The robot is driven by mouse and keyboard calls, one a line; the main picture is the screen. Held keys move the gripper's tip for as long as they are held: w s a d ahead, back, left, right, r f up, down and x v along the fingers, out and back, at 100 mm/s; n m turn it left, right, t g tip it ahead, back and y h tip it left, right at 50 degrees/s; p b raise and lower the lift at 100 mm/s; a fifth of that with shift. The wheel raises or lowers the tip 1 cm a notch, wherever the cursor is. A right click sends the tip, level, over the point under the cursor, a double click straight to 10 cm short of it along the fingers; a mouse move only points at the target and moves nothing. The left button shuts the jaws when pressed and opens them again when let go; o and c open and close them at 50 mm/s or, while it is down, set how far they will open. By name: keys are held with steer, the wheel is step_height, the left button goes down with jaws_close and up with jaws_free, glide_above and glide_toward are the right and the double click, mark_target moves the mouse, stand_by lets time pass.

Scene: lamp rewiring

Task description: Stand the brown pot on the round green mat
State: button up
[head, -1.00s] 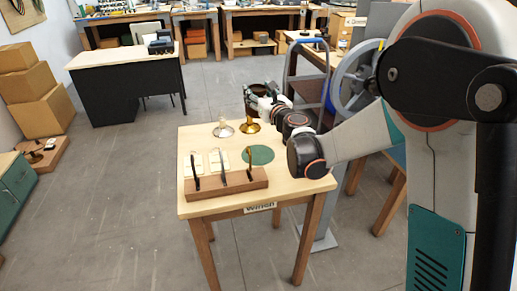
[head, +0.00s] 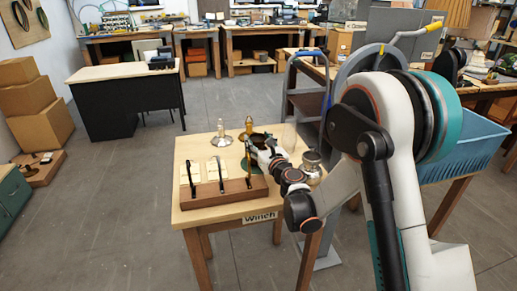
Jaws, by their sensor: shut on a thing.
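The brown pot (head: 261,136) looks dark and roughly upright. It is in my gripper (head: 265,148), which is shut on it over the right half of the small table. The round green mat (head: 245,166) is mostly hidden behind the gripper, the pot and a wooden rack; only a sliver of green shows. The pot is above or over the mat area; I cannot tell whether its bottom touches the mat.
A wooden rack (head: 225,193) with upright dark hooks and pale cards stands at the table's front. A silver lamp base (head: 221,138) and a brass one (head: 248,127) stand behind. A silver round-bodied object (head: 311,162) is close right of my wrist. A trolley (head: 305,95) is behind right.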

steer(key=shift+f, duration=0.7)
steer(key=shift+r, duration=0.1)
steer(key=o, duration=1.4)
steer(key=shift+s+d, duration=0.1)
steer(key=shift+s, duration=0.05)
steer(key=p+v, duration=0.1)
steer(key=v, duration=0.9)
steer(key=shift+s, duration=0.15)
steer(key=shift+s+d+b, duration=0.35)
steer(key=shift+s+b, duration=0.05)
steer(key=shift+s, duration=0.25)
